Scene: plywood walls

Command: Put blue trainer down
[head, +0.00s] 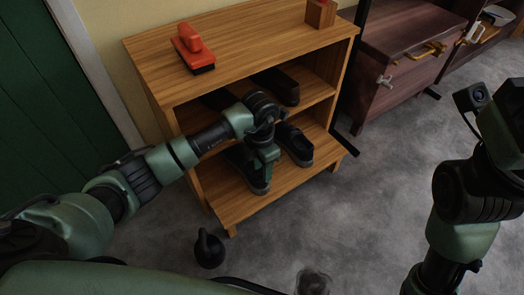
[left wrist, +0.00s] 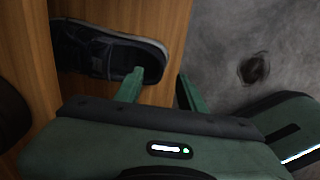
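A pair of dark shoes stands on the lower shelf in the head view, one at the left (head: 246,165) and one at the right (head: 296,146). Their blue is hard to make out. My left gripper (head: 262,180) points down between and over them, hiding part of the left one. In the left wrist view a dark navy shoe with a grey sole edge (left wrist: 100,50) lies on the wood; which of the two it is I cannot tell. The left fingers (left wrist: 162,88) are apart, one overlapping the shoe's opening, the other beyond its end. My right gripper is only partly in view at the right edge.
The wooden rack (head: 240,205) also holds a brown shoe (head: 283,86) on its upper shelf. A red brush (head: 192,48) and a wooden block (head: 321,13) are on top. A black kettlebell-like object (head: 209,249) stands on the floor. A dark red chest (head: 405,50) is at right.

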